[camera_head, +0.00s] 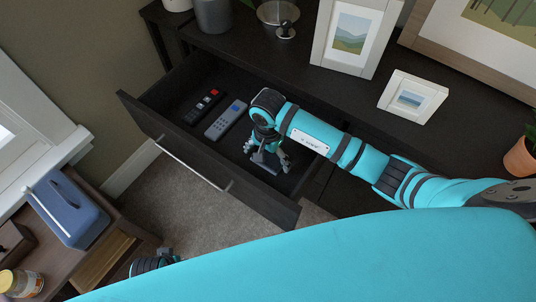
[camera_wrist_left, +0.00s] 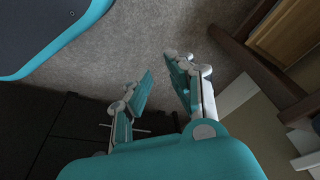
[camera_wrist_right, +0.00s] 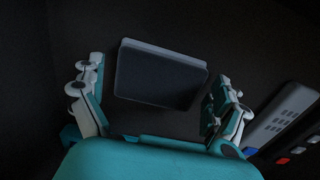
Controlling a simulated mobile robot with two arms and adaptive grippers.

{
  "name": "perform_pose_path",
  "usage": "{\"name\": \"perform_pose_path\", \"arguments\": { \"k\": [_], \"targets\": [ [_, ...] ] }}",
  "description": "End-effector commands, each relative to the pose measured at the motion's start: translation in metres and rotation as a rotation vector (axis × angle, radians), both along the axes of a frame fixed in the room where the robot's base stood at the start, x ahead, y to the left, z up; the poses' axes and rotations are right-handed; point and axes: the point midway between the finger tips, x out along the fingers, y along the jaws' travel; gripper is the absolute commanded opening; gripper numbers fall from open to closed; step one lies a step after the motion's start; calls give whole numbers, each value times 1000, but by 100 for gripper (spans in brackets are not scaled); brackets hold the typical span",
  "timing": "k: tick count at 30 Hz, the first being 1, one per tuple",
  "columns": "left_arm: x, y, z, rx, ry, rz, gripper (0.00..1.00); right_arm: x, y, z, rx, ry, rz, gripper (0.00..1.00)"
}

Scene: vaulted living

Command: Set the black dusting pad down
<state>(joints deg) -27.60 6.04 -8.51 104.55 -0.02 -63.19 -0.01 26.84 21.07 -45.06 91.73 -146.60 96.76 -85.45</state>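The black dusting pad (camera_wrist_right: 160,75) is a dark, flat, rounded rectangle with a lighter edge, seen in the right wrist view on the dark drawer floor. My right gripper (camera_wrist_right: 155,100) is open, one finger to each side of the pad, with a visible gap at the left finger. In the head view my right gripper (camera_head: 270,158) is down inside the open drawer (camera_head: 185,155), and the pad is hard to make out there. My left gripper (camera_wrist_left: 157,68) is open and empty above the carpet; the head view shows only a little of it, low at the left.
A black remote (camera_head: 203,106) and a grey remote (camera_head: 226,119) lie in the drawer, left of my right gripper. Picture frames (camera_head: 413,96) and a bowl (camera_head: 278,12) stand on the cabinet top. A side table with a blue box (camera_head: 67,208) stands at left.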

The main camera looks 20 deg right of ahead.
Motion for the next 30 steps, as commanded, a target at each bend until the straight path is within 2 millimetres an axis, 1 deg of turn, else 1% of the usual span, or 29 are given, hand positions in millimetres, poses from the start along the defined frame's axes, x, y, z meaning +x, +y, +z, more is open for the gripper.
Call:
{"name": "perform_pose_path", "arguments": {
  "k": [6, 7, 9, 11, 15, 21, 25, 30],
  "targets": [
    [1, 0, 2, -1, -6, 0, 20, 0, 0, 3, 1, 1, 0, 100],
    [1, 0, -1, -1, -7, 0, 20, 0, 0, 5, 1, -1, 0, 100],
    [-3, 1, -12, 1, 6, -1, 20, 2, -1, 17, -1, -5, 1, 100],
    [-6, 2, -19, 2, 11, -2, 20, 1, -1, 29, -1, -5, 2, 100],
    [-12, 2, -34, 2, 19, -3, 20, 2, -1, 61, -2, -5, 1, 100],
    [-20, 3, -50, 3, 28, -5, 20, 1, 0, 100, -1, -3, 1, 100],
    [-23, 3, -55, 3, 30, -6, 20, 1, 0, 115, -1, -2, 0, 100],
    [-24, 3, -58, 3, 31, -6, 20, 0, 0, 122, -1, 1, 0, 100]
  ]
}}
